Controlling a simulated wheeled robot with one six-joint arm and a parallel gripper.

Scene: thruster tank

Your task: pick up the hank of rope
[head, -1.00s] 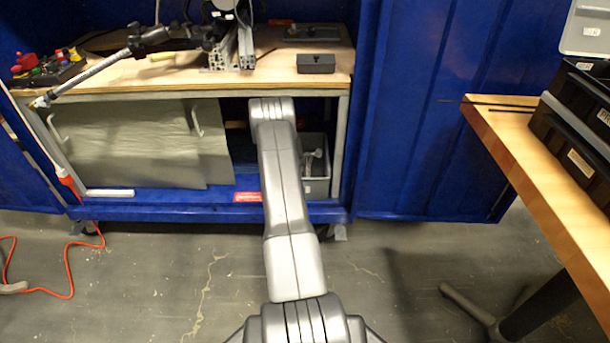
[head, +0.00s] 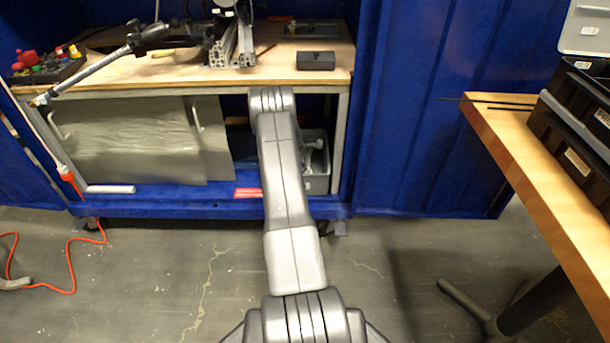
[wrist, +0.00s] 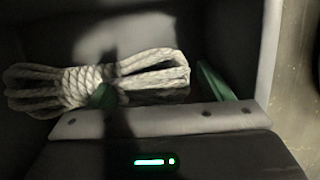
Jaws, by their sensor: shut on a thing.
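In the wrist view the hank of rope (wrist: 85,85), pale with dark flecks and wrapped round its middle, lies across the left and centre. My gripper (wrist: 158,88) has green fingers, one against the rope's middle and one past its right loop. It is shut on the hank, with the right loop between the fingers. Shadow hides where the fingers touch the rope.
A grey bin (head: 318,178) stands on the blue lower shelf (head: 165,208), right of my arm. The wooden bench top (head: 185,78) is above. A second wooden table (head: 500,125) with black bins (head: 575,150) stands at right. An orange cable (head: 68,265) lies on the floor at left.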

